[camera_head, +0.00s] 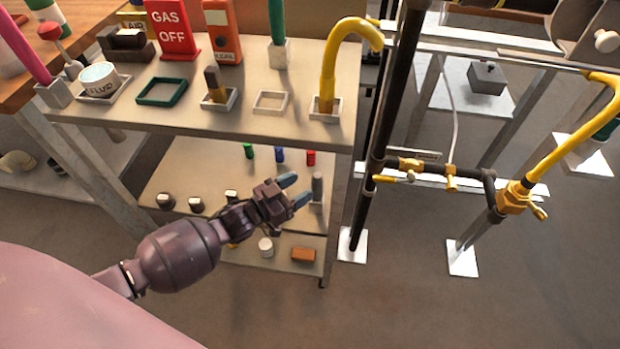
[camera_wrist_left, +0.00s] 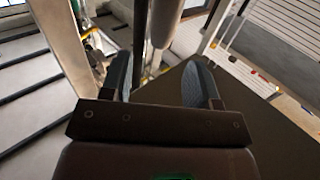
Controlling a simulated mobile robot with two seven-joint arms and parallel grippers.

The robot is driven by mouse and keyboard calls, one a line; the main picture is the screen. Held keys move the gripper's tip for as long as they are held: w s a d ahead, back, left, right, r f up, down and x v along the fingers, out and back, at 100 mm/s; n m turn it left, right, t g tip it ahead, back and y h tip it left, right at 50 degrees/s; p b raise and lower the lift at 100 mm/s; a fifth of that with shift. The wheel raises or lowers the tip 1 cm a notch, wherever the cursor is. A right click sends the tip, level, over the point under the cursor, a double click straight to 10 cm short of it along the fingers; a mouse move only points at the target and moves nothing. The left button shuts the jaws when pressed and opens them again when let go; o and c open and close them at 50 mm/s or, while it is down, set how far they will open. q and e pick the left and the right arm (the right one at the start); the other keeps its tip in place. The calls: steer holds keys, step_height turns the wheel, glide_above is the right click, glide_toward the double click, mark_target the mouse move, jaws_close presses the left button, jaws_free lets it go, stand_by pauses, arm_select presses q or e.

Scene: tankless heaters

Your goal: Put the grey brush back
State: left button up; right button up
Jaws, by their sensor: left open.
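A grey upright cylinder (camera_head: 317,187), which looks like the grey brush, stands in a small pale holder at the right end of the middle shelf. Its lower part is partly hard to make out. My left gripper (camera_head: 295,190) is open, just left of the cylinder, with its blue-grey fingertips pointing at it. In the left wrist view the two fingers (camera_wrist_left: 162,82) are apart, with a grey rounded shape (camera_wrist_left: 166,22) ahead of the gap. Nothing is held. My right gripper is not in view.
The top shelf (camera_head: 225,122) carries an empty green tray (camera_head: 162,92), an empty pale tray (camera_head: 270,102) and a yellow hooked pipe (camera_head: 328,75) in a holder. A dark vertical pipe (camera_head: 385,130) stands right of the shelves. An orange block (camera_head: 303,254) lies on the bottom shelf.

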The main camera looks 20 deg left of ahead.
arm_select(q)
steer(key=shift+p+v, duration=0.35)
steer(key=shift+v, duration=2.65)
